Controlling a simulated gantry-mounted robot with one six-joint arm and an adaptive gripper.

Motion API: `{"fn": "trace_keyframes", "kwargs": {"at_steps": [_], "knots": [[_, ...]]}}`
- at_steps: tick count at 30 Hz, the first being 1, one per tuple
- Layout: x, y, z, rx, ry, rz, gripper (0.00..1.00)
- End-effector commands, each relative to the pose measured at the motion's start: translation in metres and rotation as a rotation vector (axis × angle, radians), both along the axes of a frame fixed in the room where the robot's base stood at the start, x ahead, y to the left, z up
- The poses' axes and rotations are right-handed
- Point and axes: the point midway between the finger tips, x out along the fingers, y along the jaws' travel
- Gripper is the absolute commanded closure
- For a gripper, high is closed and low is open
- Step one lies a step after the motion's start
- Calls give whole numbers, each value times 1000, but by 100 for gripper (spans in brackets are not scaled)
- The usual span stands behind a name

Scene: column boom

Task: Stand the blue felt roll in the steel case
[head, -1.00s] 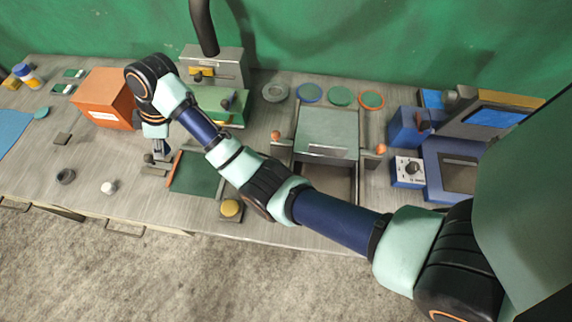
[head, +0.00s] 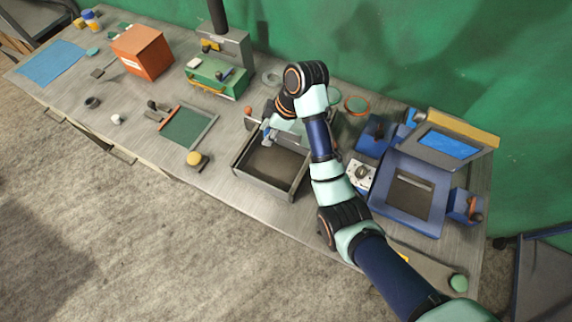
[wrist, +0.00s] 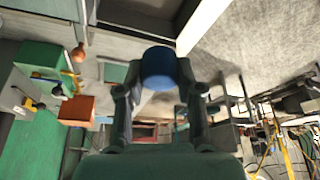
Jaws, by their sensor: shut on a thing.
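The blue felt roll (wrist: 158,62) is gripped between the two fingers of my gripper (wrist: 157,75) in the wrist view. In the head view only a small bluish bit shows at my gripper (head: 267,133), so how the roll is tilted is hard to tell. The steel case (head: 260,187) is an open grey box with a dark floor at the middle of the bench. My gripper is at the back left part of the case. Whether the roll is above its rim or inside it cannot be told. My arm hides the case's back right.
A blue machine (head: 436,168) with a white control box (head: 360,174) stands right of the case. Left are a green tray (head: 188,126), a yellow knob (head: 194,158), a green press (head: 215,78) and an orange box (head: 141,52). An orange-rimmed disc (head: 357,105) lies behind.

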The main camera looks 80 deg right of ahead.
Motion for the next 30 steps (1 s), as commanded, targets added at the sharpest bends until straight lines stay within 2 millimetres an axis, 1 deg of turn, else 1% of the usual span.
{"fn": "trace_keyframes", "kwargs": {"at_steps": [2,4,5,8,9,12,15,18,23,25,30], "knots": [[0,0,-17,1,0,-1,88],[0,0,-39,1,1,-1,88],[0,0,-45,3,2,-1,88],[-1,1,-73,5,4,-2,88],[-1,1,-86,6,4,-3,88],[-1,1,-117,5,4,-2,88],[0,1,-141,3,3,-2,88],[0,0,-154,3,2,-2,88],[0,0,-158,0,0,-2,88],[0,0,-163,1,1,-2,88],[0,0,-193,3,2,-2,88]]}}
